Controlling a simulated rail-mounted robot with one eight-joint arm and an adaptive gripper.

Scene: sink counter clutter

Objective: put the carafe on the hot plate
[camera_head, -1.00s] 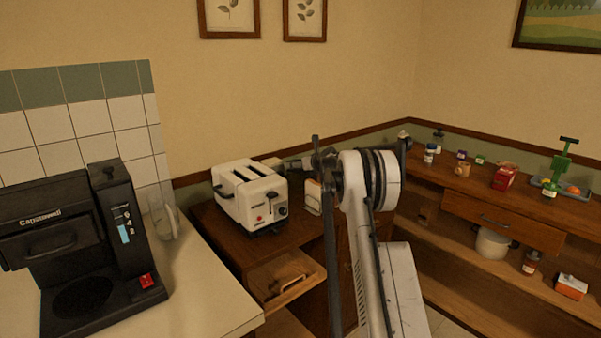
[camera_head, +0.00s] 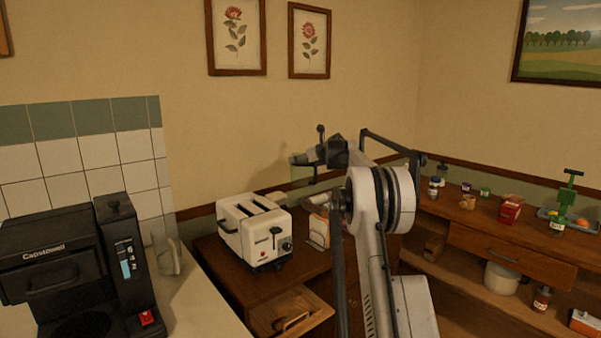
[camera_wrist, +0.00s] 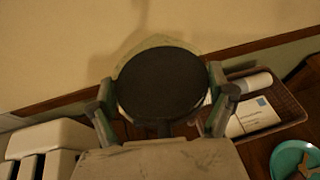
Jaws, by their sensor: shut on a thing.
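My gripper (camera_wrist: 165,104) is shut on the carafe (camera_wrist: 162,82). In the wrist view, its round black lid and pale rim fill the space between the two fingers. In the head view my gripper (camera_head: 318,158) is beyond my arm, raised in front of the back wall, above and to the right of the toaster. The carafe looks small and greyish there, and its outline is unclear. The black coffee maker (camera_head: 75,245) stands on the pale counter at the left. Its dark round hot plate (camera_head: 82,329) is partly cut off by the bottom edge and looks bare.
A clear vessel (camera_head: 168,256) stands just right of the coffee maker. A white toaster (camera_head: 254,230) sits on a lower wooden cabinet with an open drawer (camera_head: 290,312). In the wrist view, a basket (camera_wrist: 290,105) and a teal plate (camera_wrist: 292,158) lie to the right.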

